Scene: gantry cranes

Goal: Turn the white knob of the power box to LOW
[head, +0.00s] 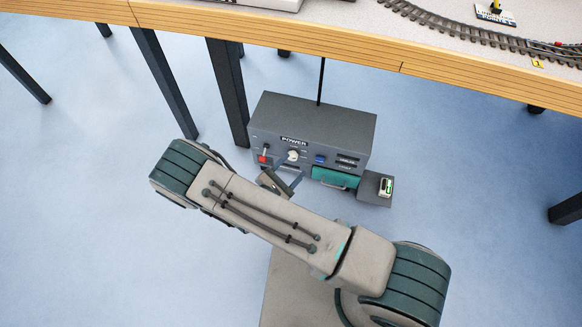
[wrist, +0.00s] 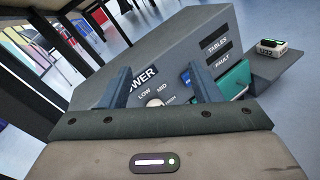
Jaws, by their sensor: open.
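The grey power box (head: 315,112) stands on the floor under the table edge, with a POWER label on its front. Its white knob (head: 293,156) is on the front panel below that label, and a red-tipped lever is to its left. In the wrist view the white knob (wrist: 154,101) shows between my fingers, below the LOW and MID marks; its pointer direction is not clear. My gripper (wrist: 160,88) is open, with its two blue-grey fingers on either side of the knob. It also shows in the head view (head: 287,182), just in front of the panel. Contact cannot be told.
A blue button (head: 320,158) and a teal drawer front (head: 334,178) are right of the knob. A low grey ledge (head: 373,195) with a small device (head: 386,187) sits at the right. Dark table legs (head: 228,92) stand left of the box. The tabletop overhangs behind.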

